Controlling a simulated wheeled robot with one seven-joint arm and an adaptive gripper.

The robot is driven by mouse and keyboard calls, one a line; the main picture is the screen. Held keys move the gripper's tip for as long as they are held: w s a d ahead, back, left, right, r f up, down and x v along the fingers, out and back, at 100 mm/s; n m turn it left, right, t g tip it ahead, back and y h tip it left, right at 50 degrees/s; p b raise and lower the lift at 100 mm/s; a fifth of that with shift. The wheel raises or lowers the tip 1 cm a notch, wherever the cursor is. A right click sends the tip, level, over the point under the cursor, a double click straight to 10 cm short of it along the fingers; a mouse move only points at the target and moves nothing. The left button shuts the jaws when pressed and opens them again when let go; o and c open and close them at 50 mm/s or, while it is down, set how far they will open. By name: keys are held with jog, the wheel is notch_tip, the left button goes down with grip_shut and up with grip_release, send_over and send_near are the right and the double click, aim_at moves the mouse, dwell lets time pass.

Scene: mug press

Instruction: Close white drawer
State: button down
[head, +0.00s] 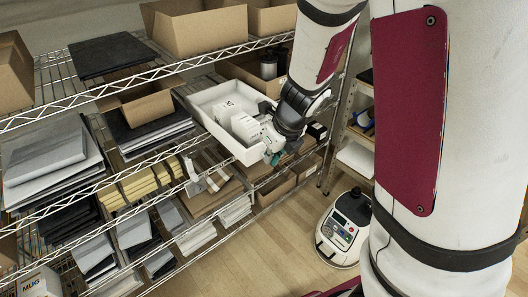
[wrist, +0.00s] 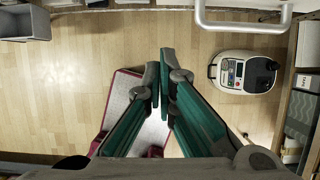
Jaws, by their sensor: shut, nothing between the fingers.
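The white drawer (head: 229,146) sticks out of the shelf rack in the middle of the head view, open at the top, with white boxes (head: 238,121) inside. My gripper (head: 273,156) is at its right front corner, pointing down, with teal fingers. In the wrist view my gripper (wrist: 160,78) is shut and empty above the floor. A white bar handle (wrist: 242,28) shows at the top of the wrist view, apart from the fingertips. Most of the drawer is outside the wrist view, and my wrist hides part of its right side in the head view.
The wire shelf rack (head: 100,91) holds several cardboard bins, folded cloths and grey stacks. A white floor machine (head: 342,229) stands on the wooden floor at right, near another rack (head: 352,134). Open floor (head: 262,250) lies in front of the rack.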

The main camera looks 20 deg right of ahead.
aim_at(254, 160)
jog(key=shift+w+a+f+b, duration=0.35)
jog(key=shift+w+f+b, duration=0.25)
jog(key=shift+w+f, duration=0.55)
jog(key=shift+w+a+f+b, duration=0.4)
jog(key=shift+w+f+b, duration=0.25)
jog(key=shift+w+f, duration=0.55)
jog(key=shift+w+a+f+b, duration=0.35)
jog(key=shift+w+f+b, duration=0.25)
jog(key=shift+w+f, duration=0.55)
jog(key=shift+s+f, duration=0.15)
